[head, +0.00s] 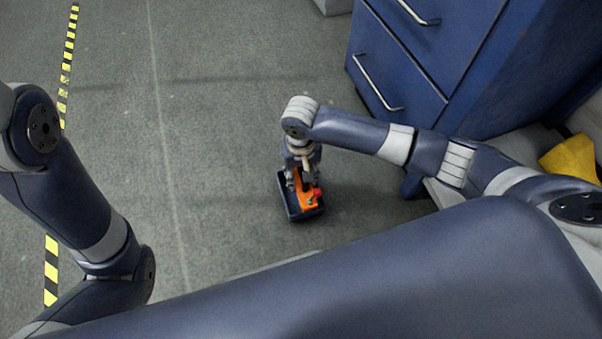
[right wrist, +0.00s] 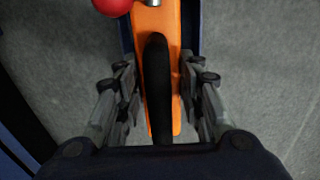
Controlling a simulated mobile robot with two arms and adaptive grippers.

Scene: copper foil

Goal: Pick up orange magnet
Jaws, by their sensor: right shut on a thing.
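The orange magnet (head: 308,200) lies in a small dark tray (head: 292,213) on the floor, seen in the middle of the head view. It has a red knob and a black handle; in the right wrist view the orange body (right wrist: 172,60) runs up the middle, with the black handle (right wrist: 157,80) along it and the red knob (right wrist: 113,5) at the top. My right gripper (head: 302,180) reaches down over the tray. In the right wrist view its fingers (right wrist: 160,98) stand on both sides of the magnet, shut on it. My left gripper is out of view.
A blue drawer cabinet (head: 400,55) with metal handles stands to the upper right of the tray. A yellow object (head: 570,157) lies at the far right. Yellow and black tape (head: 65,70) marks the floor at left. The grey floor left of the tray is clear.

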